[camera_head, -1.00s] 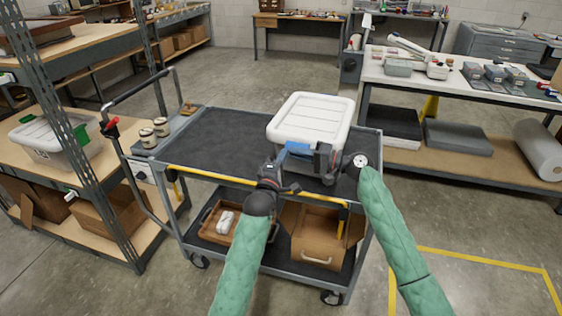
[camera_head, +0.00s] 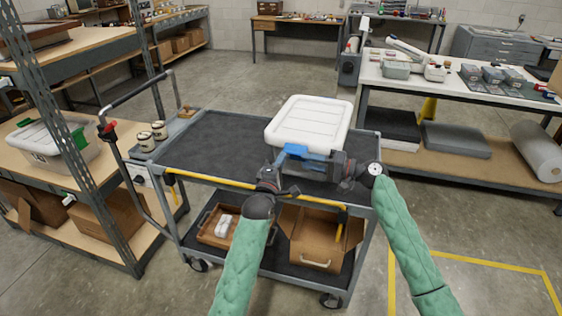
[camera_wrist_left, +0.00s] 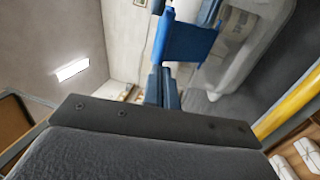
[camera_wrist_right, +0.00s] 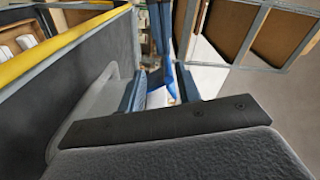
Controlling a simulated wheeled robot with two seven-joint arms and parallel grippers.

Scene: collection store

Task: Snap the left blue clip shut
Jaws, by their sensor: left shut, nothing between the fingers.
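The clear storage box with a white lid (camera_head: 310,118) sits on the top deck of the cart. A blue clip (camera_head: 297,151) shows on its near side and seems to stand out from the wall. The clip also shows as a blue panel in the left wrist view (camera_wrist_left: 190,40). My left gripper (camera_head: 277,166) is shut and empty, just left of and below the clip; its fingertips look close to it. My right gripper (camera_head: 335,166) is at the box's near right, with its fingers apart in the right wrist view (camera_wrist_right: 157,82). It hides part of the box front.
A wooden tray (camera_head: 210,240) and an open cardboard box (camera_head: 315,250) stand on the lower shelf. A workbench (camera_head: 450,82) stands at right.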

